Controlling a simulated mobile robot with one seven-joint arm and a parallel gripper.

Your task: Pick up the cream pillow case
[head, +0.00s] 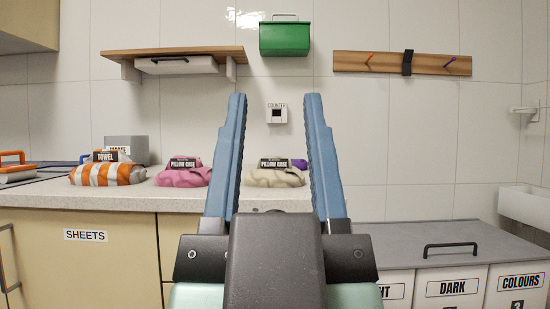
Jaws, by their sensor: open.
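The cream pillow case (274,178) is a folded bundle with a dark label on top. It lies on the speckled countertop (130,198), near the middle of the head view. My gripper (273,100) is open and empty, with its two blue fingers pointing up in the picture. The cream bundle shows in the gap between the fingers, and the fingers do not visibly touch it. A small purple item (299,164) shows at its right edge, partly behind it.
A pink pillow case (182,178) and an orange-striped towel (107,174) lie to the left on the counter. A grey box (127,148) stands behind the towel. A lower grey lid with a black handle (450,246) covers labelled bins at right. A shelf (178,52) hangs above.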

